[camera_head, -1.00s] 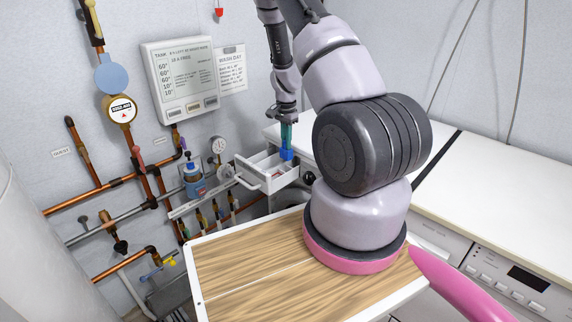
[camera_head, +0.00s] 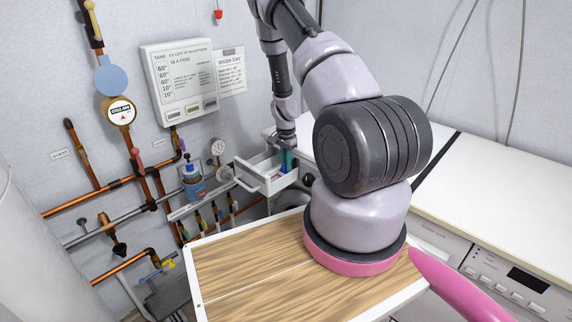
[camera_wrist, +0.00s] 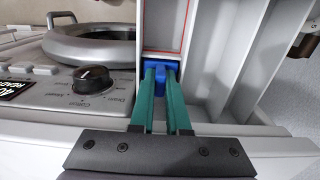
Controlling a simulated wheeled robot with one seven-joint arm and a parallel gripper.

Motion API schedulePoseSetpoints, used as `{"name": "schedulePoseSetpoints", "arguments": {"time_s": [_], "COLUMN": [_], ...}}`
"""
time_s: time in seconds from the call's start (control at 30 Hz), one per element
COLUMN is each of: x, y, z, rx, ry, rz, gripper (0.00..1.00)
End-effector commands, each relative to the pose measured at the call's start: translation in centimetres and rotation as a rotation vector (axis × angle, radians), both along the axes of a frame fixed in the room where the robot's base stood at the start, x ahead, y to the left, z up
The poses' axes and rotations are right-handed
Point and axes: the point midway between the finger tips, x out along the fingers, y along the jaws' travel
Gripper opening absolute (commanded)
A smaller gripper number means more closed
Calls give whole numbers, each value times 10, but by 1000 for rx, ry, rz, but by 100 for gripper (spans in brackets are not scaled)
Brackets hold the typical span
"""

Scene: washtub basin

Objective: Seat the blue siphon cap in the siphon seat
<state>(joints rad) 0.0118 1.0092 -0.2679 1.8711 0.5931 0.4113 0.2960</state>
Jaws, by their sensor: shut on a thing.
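The blue siphon cap (camera_wrist: 159,72) is between the green fingers of my gripper (camera_wrist: 160,82) in the wrist view. My gripper is shut on it. In the head view my gripper (camera_head: 287,160) points down inside the open white drawer (camera_head: 247,184), and the cap is mostly hidden there. In the wrist view the cap is at the near end of a drawer compartment marked by a red outline (camera_wrist: 181,50). The siphon seat itself is not clearly visible under the cap, and I cannot tell whether the cap touches the drawer floor.
Drawer dividers (camera_wrist: 238,60) stand to the right of the cap in the wrist view. A dark knob (camera_wrist: 94,80) and a round door (camera_wrist: 90,45) are on the left. Pipes and a gauge (camera_head: 217,147) line the wall left of the drawer.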

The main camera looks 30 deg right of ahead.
Motion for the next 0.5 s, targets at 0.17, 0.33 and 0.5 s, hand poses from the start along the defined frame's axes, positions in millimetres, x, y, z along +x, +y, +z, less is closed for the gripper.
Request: {"name": "schedulePoseSetpoints", "arguments": {"time_s": [0.17, 0.33, 0.5], "x": [0, 0, 1], "y": [0, 0, 0], "z": [-1, -1, 10], "rx": [0, 0, 0], "ry": [0, 0, -2], "rz": [0, 0, 0], "gripper": [26, 26, 26]}}
